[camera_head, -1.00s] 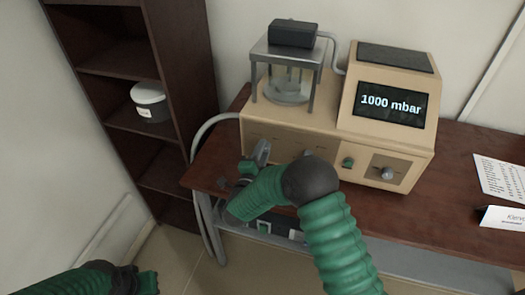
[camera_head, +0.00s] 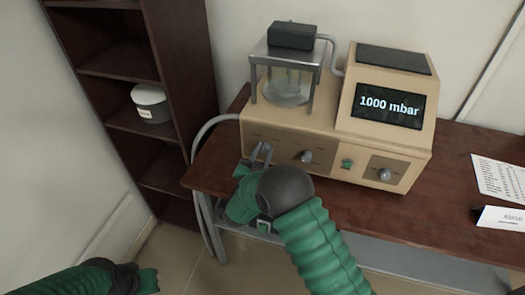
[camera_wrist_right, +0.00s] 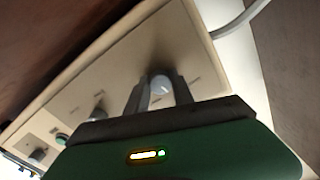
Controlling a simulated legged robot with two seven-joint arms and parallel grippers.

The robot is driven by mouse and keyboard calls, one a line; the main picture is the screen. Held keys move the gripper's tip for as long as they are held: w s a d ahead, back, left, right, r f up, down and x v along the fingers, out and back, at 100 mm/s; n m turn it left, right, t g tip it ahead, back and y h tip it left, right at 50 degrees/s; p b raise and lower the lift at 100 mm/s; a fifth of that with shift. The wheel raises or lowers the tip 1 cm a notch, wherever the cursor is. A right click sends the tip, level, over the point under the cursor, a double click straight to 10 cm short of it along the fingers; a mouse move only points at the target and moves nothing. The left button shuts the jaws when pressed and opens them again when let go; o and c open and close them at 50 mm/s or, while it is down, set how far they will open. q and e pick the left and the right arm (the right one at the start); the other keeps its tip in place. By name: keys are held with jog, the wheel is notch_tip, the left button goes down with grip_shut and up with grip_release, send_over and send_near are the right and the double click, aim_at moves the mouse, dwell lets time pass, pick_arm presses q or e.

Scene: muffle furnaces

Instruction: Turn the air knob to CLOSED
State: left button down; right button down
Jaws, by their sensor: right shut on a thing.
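The beige furnace unit (camera_head: 280,135) on the desk has a row of front controls. My right gripper (camera_head: 262,152) is at the leftmost control. A middle knob (camera_head: 305,156), a green switch (camera_head: 347,163) and a right knob (camera_head: 384,173) are free. My left gripper (camera_head: 148,281) is low at the left, its jaws unclear.
A glass chamber (camera_head: 288,85) under a metal frame stands on the unit. The screen (camera_head: 388,104) reads 1000 mbar. A grey hose (camera_head: 207,128) runs down at the left beside a dark shelf (camera_head: 120,60). Papers (camera_head: 500,176) lie at the right of the desk (camera_head: 450,190).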

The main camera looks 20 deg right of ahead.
jog(key=n+p, duration=0.1)
jog(key=n, duration=0.5)
jog(key=shift+p, duration=0.35)
jog(key=shift+n, duration=0.3)
jog(key=c, duration=1.1)
grip_release()
jog(key=shift+w, duration=0.1)
jog(key=shift+a, duration=0.1)
jog(key=v, duration=1.2)
jog(key=shift+b, duration=0.45)
